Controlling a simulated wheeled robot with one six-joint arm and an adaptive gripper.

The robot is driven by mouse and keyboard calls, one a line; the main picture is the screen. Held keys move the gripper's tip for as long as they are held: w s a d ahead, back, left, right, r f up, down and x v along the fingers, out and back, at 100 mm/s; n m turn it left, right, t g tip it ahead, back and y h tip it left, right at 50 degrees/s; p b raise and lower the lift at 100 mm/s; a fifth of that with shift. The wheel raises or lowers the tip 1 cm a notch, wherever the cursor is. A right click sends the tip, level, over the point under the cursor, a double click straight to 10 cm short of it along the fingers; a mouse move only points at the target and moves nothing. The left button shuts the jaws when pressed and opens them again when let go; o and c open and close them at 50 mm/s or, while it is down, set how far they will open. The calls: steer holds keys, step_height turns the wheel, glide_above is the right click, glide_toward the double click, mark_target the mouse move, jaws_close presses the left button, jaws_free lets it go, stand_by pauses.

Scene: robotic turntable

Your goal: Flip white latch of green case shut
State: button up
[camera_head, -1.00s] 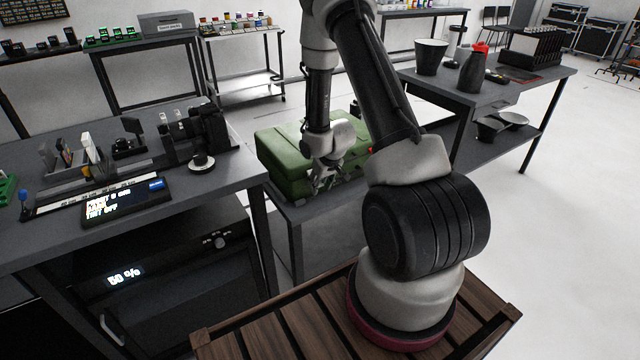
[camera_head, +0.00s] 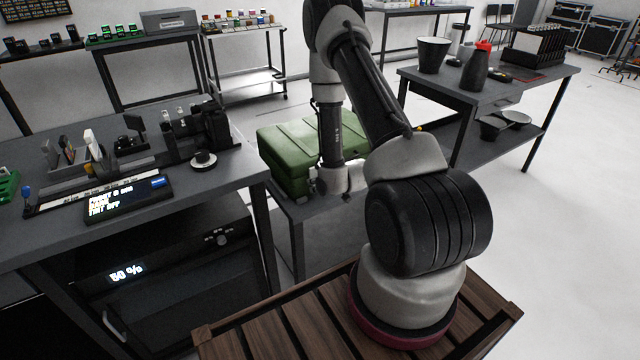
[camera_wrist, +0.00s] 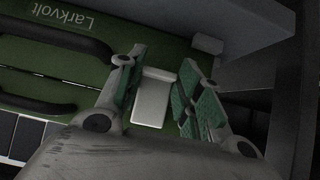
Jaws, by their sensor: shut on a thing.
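The green case (camera_head: 285,150) lies on a low grey table between the two benches. In the wrist view its green side (camera_wrist: 35,55) shows the upside-down word "Larkvolt" and dark handle bars. A white latch (camera_wrist: 152,98) on the case lies between the two green-padded fingers of my gripper (camera_wrist: 160,92), which is shut on it. The far finger's contact is hard to see. In the head view my arm hides part of the case, and my fingers are hidden.
The low table (camera_head: 300,222) has bare top in front of the case. A grey bench (camera_head: 225,165) with devices and a lit display (camera_head: 128,200) stands close on the left. Another bench (camera_head: 540,75) with dark vessels stands on the right. White floor is free at right.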

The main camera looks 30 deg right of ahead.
steer(key=o, duration=1)
steer(key=v, duration=0.7)
steer(key=shift+s+r, duration=0.15)
steer(key=shift+s, duration=0.1)
